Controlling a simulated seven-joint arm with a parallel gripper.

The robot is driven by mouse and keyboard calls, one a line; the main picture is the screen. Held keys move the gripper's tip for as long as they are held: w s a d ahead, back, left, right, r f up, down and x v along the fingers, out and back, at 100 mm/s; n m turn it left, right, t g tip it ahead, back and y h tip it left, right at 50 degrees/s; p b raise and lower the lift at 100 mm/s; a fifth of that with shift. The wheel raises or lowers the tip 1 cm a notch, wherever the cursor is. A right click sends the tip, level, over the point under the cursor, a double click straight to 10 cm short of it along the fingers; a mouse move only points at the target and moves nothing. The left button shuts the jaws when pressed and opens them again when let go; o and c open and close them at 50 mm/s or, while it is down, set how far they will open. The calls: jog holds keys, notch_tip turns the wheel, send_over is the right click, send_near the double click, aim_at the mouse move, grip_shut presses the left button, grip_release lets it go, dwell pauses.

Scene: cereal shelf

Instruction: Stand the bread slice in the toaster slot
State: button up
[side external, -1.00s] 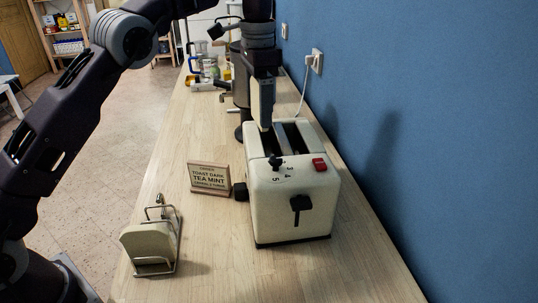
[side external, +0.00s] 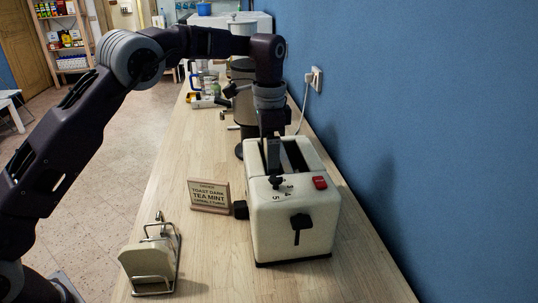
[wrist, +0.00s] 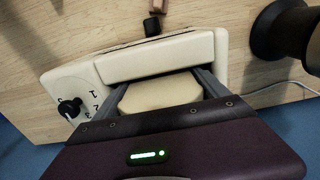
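The cream toaster (side external: 293,220) stands upright on the counter, with two long slots on top. My gripper (side external: 273,168) points down at the left slot in the side view, its fingertips hidden in or behind the slot edge. In the wrist view, my gripper (wrist: 163,88) has a finger on each side of a pale tan bread slice (wrist: 160,92), and the fingers appear to touch its edges. The slice lies along the slot beside the toaster's outer wall; its lower part is hidden. Another pale slice (side external: 150,258) stands in a wire rack (side external: 153,284) at front left.
A small order sign (side external: 209,196) stands left of the toaster, near its black side knob (side external: 240,210). The lever (side external: 301,226) and red button (side external: 320,182) face the camera. The blue wall is close on the right. A dark appliance and several items stand behind.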

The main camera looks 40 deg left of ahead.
jog(key=shift+o, duration=1.4)
jog(key=shift+r, duration=0.15)
notch_tip(320, 180, up, 8)
jog(key=shift+f, duration=0.2)
jog(key=s+a+r+n+t, duration=0.1)
jog(key=s+a+r+n, duration=0.15)
jog(key=s+r, duration=0.4)
jog(key=s+a+r+n+t, duration=0.1)
jog(key=s+r+n+t, duration=0.2)
jog(key=s, duration=0.6)
jog(key=s+f+n, duration=0.1)
jog(key=s+f, duration=0.2)
jog(key=s, duration=0.3)
jog(key=s+f+n+t, duration=0.1)
jog(key=s+f, duration=0.2)
jog(key=s, duration=0.4)
jog(key=s+a+f+n, duration=0.1)
jog(key=s+f, duration=0.1)
jog(key=s, duration=0.5)
jog(key=shift+f+t, duration=0.3)
jog(key=shift+f, duration=0.1)
